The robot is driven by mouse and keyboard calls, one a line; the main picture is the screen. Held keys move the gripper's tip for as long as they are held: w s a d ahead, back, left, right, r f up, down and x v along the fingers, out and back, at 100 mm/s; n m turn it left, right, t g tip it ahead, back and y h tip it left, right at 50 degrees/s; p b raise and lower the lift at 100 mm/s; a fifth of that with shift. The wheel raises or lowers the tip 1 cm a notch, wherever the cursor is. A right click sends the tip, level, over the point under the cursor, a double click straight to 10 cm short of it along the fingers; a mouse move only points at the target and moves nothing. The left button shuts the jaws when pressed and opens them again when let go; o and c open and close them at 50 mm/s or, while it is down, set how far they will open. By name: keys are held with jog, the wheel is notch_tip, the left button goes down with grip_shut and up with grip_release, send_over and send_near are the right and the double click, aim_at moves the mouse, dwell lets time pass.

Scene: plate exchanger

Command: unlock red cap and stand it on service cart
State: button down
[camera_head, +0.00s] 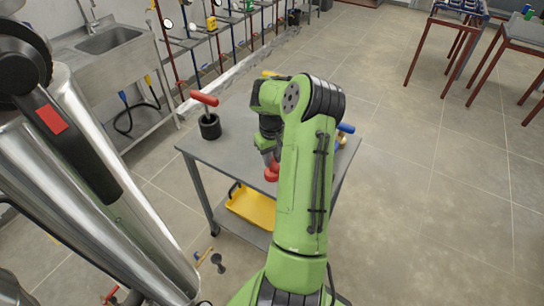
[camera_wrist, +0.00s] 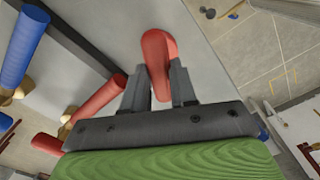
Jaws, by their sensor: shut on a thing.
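My gripper (camera_head: 269,158) is over the grey service cart (camera_head: 238,140), pointing down. In the wrist view, its two fingers (camera_wrist: 161,84) are closed on the red cap (camera_wrist: 158,48), a rounded, elongated red piece. The red cap (camera_head: 272,173) also shows at the fingertips in the head view, partly hidden by my green arm. It appears low over the cart top; I cannot tell whether it touches it.
A black cylinder (camera_head: 210,128) with a red T-handle (camera_head: 204,98) stands at the cart's left. A blue-handled part (camera_head: 346,128) is at its right, partly behind my arm. A yellow tray (camera_head: 252,208) sits on the lower shelf.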

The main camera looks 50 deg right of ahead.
jog(key=c, duration=0.8)
grip_release()
jog(key=shift+r, duration=0.15)
notch_tip(320, 180, up, 16)
jog(key=p, duration=0.3)
jog(key=shift+f+p, duration=0.2)
jog(key=shift+p, duration=0.1)
jog(key=shift+w, duration=0.1)
